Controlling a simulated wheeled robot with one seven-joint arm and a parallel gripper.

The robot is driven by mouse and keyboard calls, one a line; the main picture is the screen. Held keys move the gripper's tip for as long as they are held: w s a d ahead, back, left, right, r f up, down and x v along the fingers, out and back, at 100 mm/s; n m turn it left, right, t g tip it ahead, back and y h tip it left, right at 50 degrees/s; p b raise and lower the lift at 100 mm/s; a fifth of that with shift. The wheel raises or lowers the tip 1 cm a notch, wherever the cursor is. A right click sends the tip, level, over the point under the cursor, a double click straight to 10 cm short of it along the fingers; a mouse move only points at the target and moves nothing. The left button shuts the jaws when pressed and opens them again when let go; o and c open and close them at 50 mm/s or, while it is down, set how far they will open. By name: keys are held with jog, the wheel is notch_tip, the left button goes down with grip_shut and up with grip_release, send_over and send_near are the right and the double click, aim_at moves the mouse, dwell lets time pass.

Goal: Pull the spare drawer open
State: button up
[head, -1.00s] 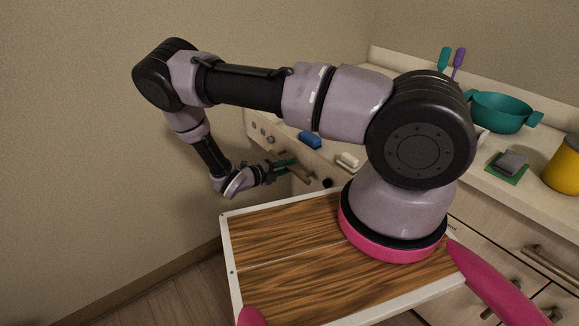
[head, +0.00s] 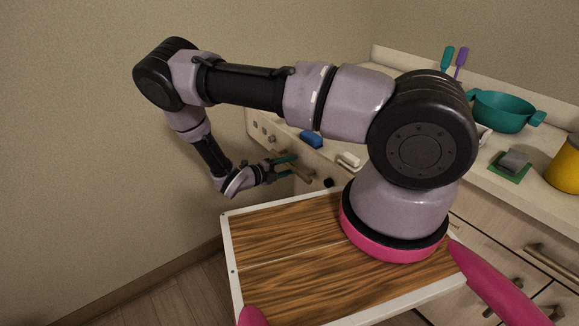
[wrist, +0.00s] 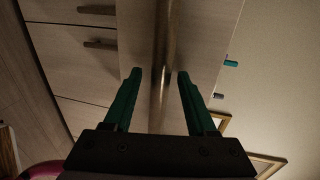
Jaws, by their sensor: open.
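My gripper (head: 288,167) is open in front of the bar handle (head: 303,172) on the far left of the cabinet front. In the wrist view my two green fingers (wrist: 160,76) stand on either side of a long metal bar handle (wrist: 163,45), with a visible gap on both sides. The pale wooden front (wrist: 202,40) behind that handle looks closed. I cannot read a label that marks it as the spare drawer. My arm hides much of the cabinet front in the head view.
The wrist view shows two more handles (wrist: 100,44) on neighbouring fronts. On the counter are a blue item (head: 311,139), a white item (head: 348,160), a teal pot (head: 502,111) and a yellow container (head: 565,165). The wall (head: 80,120) is at the left.

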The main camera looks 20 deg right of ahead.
jog(key=v, duration=1)
jog(key=shift+a, duration=0.3)
jog(key=shift+s+r, duration=0.1)
jog(key=s+d+r+m+g+y, duration=0.1)
jog(key=d+r+m+g+y, duration=0.15)
jog(key=r+m, duration=0.65)
jog(key=d+r+m+g+y, duration=0.15)
jog(key=r+m+y, duration=0.25)
jog(key=r+m, duration=0.5)
jog(key=s+d+r+m+g+y, duration=0.1)
jog(key=r+m+g+y, duration=0.4)
jog(key=r, duration=0.7)
jog(key=s+d+r+m+t+y, duration=0.2)
jog(key=s+r+m+t, duration=0.3)
jog(key=s+r+m, duration=0.3)
jog(key=s+d+r+m+t+y, duration=0.3)
jog(key=s+r+m+t, duration=0.2)
jog(key=r+m, duration=0.8)
jog(key=s+r, duration=0.1)
jog(key=s, duration=0.1)
jog(key=shift+s+t, duration=0.35)
jog(key=shift+t, duration=0.05)
jog(key=shift+d, duration=0.1)
